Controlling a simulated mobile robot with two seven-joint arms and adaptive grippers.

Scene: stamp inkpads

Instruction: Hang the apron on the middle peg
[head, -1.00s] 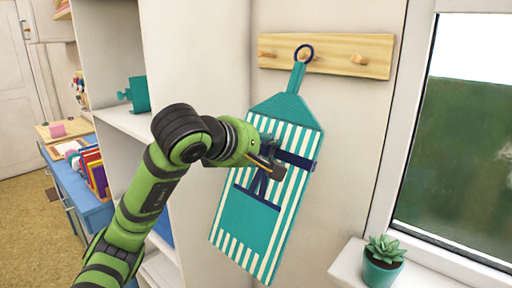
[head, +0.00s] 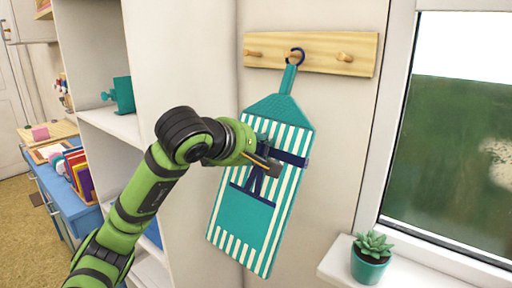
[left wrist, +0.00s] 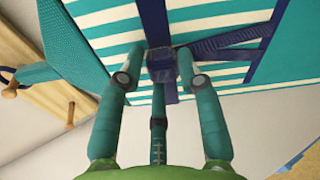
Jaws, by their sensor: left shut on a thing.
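The apron (head: 248,215) is teal with teal and white stripes, a navy band and bow, and a navy ring (head: 297,50) at the top of its strap. It hangs slightly tilted in front of the wall. The ring overlaps the middle peg (head: 292,58) in the head view; I cannot tell whether the peg is through it. My left gripper (head: 269,165) is shut on the apron's navy knot (left wrist: 162,65), which sits between the fingers in the left wrist view. My right gripper is not in view.
The wooden peg board (head: 318,50) also has a left peg (head: 254,55) and a right peg (head: 345,57). A white shelf (head: 110,125) stands to the left. A potted succulent (head: 370,262) sits on the windowsill (head: 335,262) at right.

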